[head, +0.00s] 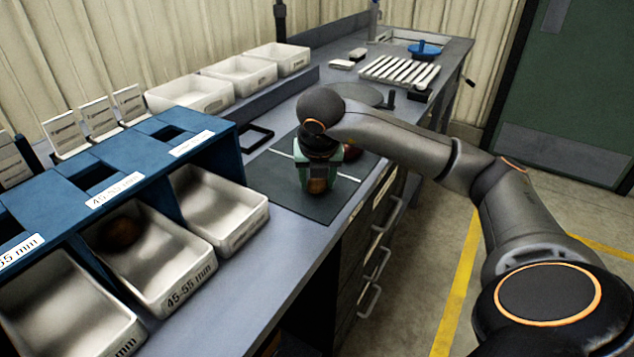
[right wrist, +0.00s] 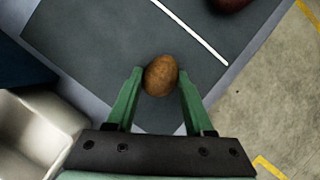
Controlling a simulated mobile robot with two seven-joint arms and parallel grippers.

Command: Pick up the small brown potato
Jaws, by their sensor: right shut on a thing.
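The small brown potato (right wrist: 161,75) sits between the two green fingers of my right gripper (right wrist: 160,92) in the right wrist view. In the head view the potato (head: 317,185) shows below the right gripper (head: 318,180), over the dark mat (head: 295,205). The right gripper is shut on it. I cannot tell whether the potato still touches the mat. A darker reddish potato (head: 352,152) lies behind the gripper, and part of it shows at the top of the right wrist view (right wrist: 232,3). My left gripper is not in view.
A blue grader (head: 105,185) with metal bins stands at the left; the 45-55 mm bin (head: 170,270) holds a brown potato (head: 118,233). White trays (head: 190,92) line the back. A white slatted rack (head: 400,72) and a blue round object (head: 425,48) lie at the far end.

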